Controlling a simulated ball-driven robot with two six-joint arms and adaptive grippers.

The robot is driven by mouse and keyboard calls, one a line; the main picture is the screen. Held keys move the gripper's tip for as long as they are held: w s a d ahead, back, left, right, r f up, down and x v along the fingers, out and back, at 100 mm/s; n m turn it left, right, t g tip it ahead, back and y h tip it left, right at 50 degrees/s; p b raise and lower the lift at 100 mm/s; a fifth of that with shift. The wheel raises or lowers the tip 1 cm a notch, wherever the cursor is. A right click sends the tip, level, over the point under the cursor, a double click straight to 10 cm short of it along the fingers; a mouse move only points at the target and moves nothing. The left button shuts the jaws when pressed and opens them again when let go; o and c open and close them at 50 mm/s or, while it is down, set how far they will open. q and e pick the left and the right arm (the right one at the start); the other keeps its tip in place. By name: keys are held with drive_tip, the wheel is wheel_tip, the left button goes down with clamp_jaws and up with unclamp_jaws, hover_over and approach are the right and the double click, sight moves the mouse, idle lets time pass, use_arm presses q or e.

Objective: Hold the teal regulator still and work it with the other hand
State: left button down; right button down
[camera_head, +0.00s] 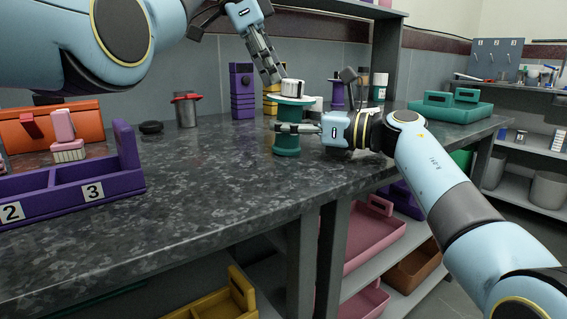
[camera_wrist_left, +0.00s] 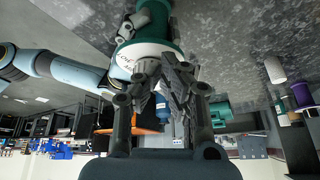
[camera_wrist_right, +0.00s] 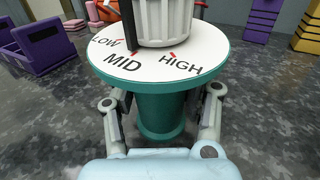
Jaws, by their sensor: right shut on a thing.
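The teal regulator (camera_head: 287,143) stands upright on the dark counter. Its white dial plate (camera_wrist_right: 150,70) reads LOW, MID and HIGH in the right wrist view. A ribbed pale knob (camera_wrist_right: 167,20) with a dark vertical pointer rises from it; the pointer's foot is near LOW and MID. My right gripper (camera_wrist_right: 160,118) is shut on the teal body below the plate, one finger on each side. My left gripper (camera_head: 275,78) hangs just above and left of the knob, fingertips pointing down, holding nothing visible. Its fingertips are close together and their gap is unclear. The regulator also shows in the left wrist view (camera_wrist_left: 150,45).
A purple numbered tray (camera_head: 75,195) and an orange box (camera_head: 48,124) are at left. A metal canister (camera_head: 186,110) and purple caddy (camera_head: 242,92) stand behind. A teal tray (camera_head: 452,106) is at right. The counter's middle is clear.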

use_arm(q)
drive_tip(key=shift+f, duration=0.2)
drive_tip(key=shift+a, duration=0.3)
drive_tip(key=shift+a+r, duration=0.1)
drive_tip(key=shift+r, duration=0.05)
drive_tip(key=shift+d+r, duration=0.2)
drive_tip(key=shift+r, duration=2.75)
drive_tip(key=shift+w+a+f, duration=0.1)
drive_tip(key=shift+f, duration=2.8)
